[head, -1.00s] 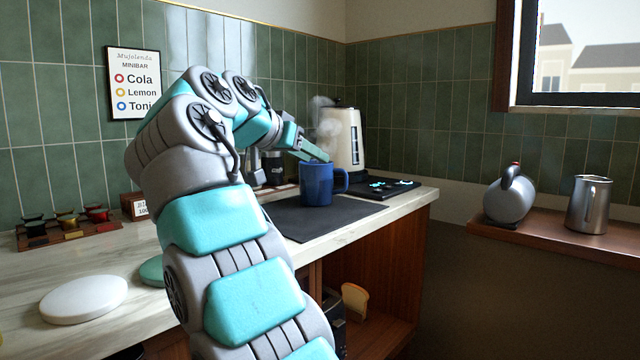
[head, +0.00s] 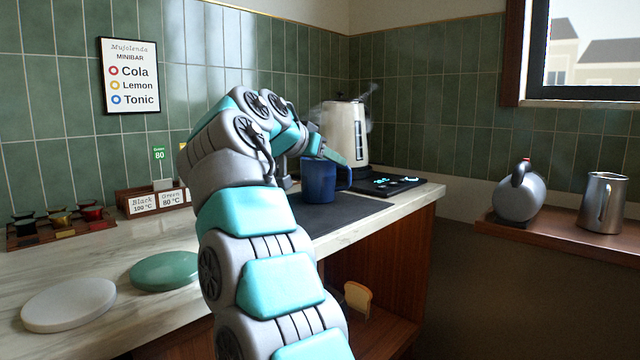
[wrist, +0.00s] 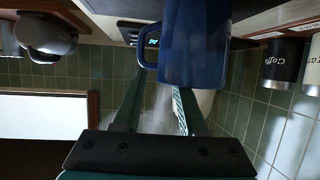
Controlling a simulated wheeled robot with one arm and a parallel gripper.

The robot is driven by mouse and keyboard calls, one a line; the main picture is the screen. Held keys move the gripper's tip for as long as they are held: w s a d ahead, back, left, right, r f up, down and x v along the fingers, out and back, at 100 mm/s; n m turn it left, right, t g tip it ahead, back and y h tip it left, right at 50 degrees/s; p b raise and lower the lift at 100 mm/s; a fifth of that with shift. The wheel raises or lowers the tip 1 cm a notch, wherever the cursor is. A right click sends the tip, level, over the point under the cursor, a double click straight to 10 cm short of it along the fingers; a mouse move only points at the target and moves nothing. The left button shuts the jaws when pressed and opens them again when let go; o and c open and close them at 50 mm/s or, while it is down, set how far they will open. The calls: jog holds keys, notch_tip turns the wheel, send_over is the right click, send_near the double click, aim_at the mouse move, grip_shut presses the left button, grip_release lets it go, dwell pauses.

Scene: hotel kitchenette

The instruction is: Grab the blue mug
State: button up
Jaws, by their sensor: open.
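The blue mug (head: 318,184) stands upright on a dark mat (head: 350,211) on the counter, its handle toward the right. In the wrist view the mug (wrist: 200,45) fills the top middle, with its handle on the left. My gripper (wrist: 157,80) is open, its two fingers reaching toward the mug. The left fingertip is near the handle, and the right one overlaps the mug's lower edge in the picture. I cannot tell whether either touches. In the head view my gripper (head: 334,155) is at the mug's rim, partly hidden by my wrist.
A steaming cream kettle (head: 345,130) stands behind the mug, beside a dark control panel (head: 397,184). White (head: 68,304) and green (head: 165,271) discs lie on the near counter. A steel pitcher (head: 603,203) stands on the right ledge.

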grip_shut()
jog(key=shift+f, duration=0.15)
dwell(1.3)
